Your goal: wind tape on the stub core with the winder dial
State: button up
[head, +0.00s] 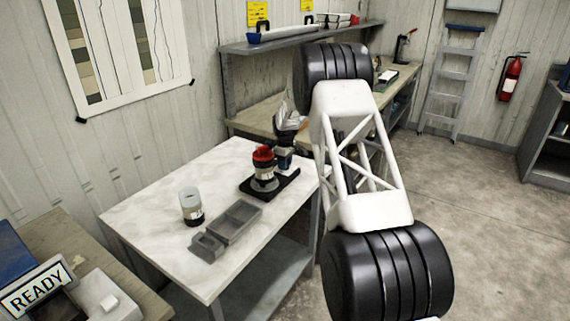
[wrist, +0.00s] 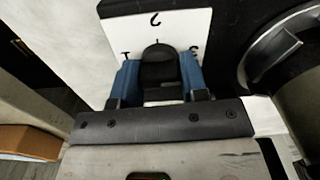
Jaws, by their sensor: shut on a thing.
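The winder (head: 265,178), with a red top and a black base, stands at the back right of the white table. Its dial (wrist: 158,52) is a black knob on a white plate (wrist: 115,30) marked 1, 2 and 3 in the wrist view. My gripper (wrist: 158,76) has its blue fingertips on both sides of the knob and is shut on it. The 2 lies straight beyond the knob; I cannot tell the exact setting. In the head view my gripper (head: 284,157) is beside the winder, and the dial is hidden. I cannot clearly identify the stub core.
A clear-and-black cylinder (head: 191,207) stands upright on the white table (head: 150,200). A grey compartment tray (head: 232,222) lies in front of the winder. A READY sign (head: 36,287) is at lower left. The table's left part is clear. A round metal part (wrist: 268,55) sits close right of the dial.

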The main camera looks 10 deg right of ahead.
jog(key=shift+m, duration=0.5)
jog(key=o, duration=0.9)
jog(key=shift+r, duration=0.1)
jog(key=shift+r, duration=3.85)
